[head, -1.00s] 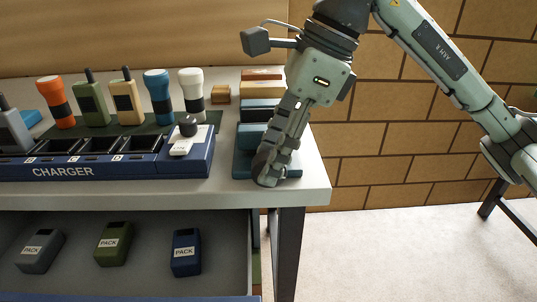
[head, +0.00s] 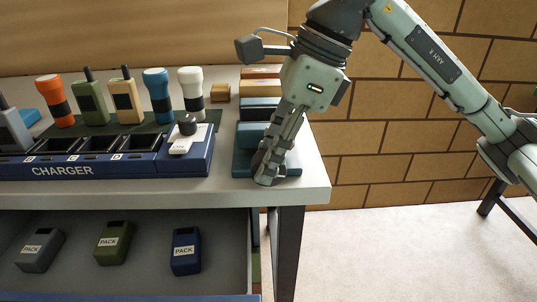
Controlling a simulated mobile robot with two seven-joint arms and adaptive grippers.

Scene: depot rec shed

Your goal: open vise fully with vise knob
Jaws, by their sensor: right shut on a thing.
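The vise is a blue-teal block on a flat base (head: 241,163) at the right front corner of the bench. Its upper body (head: 251,133) shows just left of my right gripper. My right gripper (head: 267,172) points down in front of the vise, with its fingers shut at the vise's front. The vise knob is hidden behind the fingers, so I cannot see how it is turned or how wide the jaws stand. My left gripper is not in view.
Several coloured blocks (head: 260,88) lie behind the vise. Below, an open drawer (head: 140,225) holds three packs. The bench's right edge is close to the vise.

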